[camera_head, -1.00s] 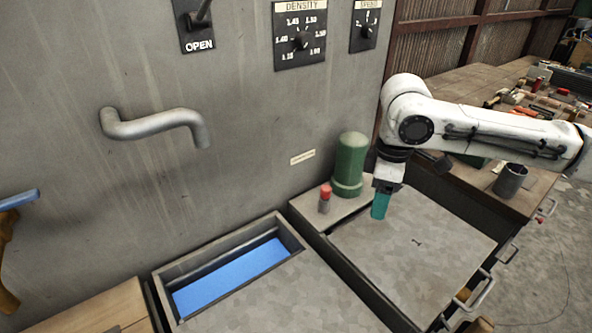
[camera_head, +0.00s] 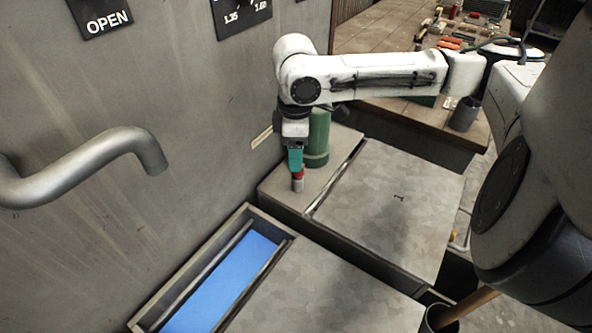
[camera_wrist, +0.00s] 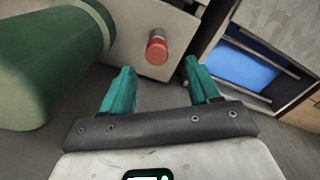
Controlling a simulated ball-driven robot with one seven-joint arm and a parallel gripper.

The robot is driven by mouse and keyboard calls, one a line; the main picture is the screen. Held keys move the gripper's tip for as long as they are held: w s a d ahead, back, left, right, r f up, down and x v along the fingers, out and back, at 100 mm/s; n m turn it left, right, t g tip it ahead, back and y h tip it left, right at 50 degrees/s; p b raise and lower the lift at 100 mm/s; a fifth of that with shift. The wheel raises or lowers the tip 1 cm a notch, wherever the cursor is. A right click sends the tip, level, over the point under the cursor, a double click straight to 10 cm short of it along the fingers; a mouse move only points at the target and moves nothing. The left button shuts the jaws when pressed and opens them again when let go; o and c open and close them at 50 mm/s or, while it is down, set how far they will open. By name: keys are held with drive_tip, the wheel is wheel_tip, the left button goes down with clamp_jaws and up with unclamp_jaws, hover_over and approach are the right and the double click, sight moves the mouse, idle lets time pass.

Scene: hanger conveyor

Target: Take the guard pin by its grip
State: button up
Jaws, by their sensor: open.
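The guard pin, a small grey peg with a red grip (camera_head: 299,172), stands upright on the grey ledge beside the green cylinder. In the wrist view its red grip (camera_wrist: 157,48) lies ahead of the fingertips, roughly midway between them. My gripper (camera_head: 295,160) points down just above the pin, with its teal fingers overlapping the top of the grip in the head view. In the wrist view my gripper (camera_wrist: 160,76) is open, with nothing between its fingers. I cannot tell whether a finger touches the grip.
The green cylinder (camera_head: 318,138) stands close behind the pin and shows large at left in the wrist view (camera_wrist: 50,60). A trough with a blue bottom (camera_head: 230,275) lies in front. A bent pipe handle (camera_head: 85,170) juts from the wall. The metal lid (camera_head: 390,200) at right is bare.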

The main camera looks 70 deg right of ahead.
drive_tip(key=shift+s+d+f, duration=0.1)
drive_tip(key=shift+s+f, duration=0.05)
drive_tip(key=shift+f, duration=1.3)
drive_tip(key=shift+s+d+f, duration=0.1)
drive_tip(key=shift+f, duration=1.3)
drive_tip(key=shift+c, duration=0.4)
clamp_jaws()
wheel_tip(320, 180, up, 10)
drive_tip(key=shift+r, duration=0.1)
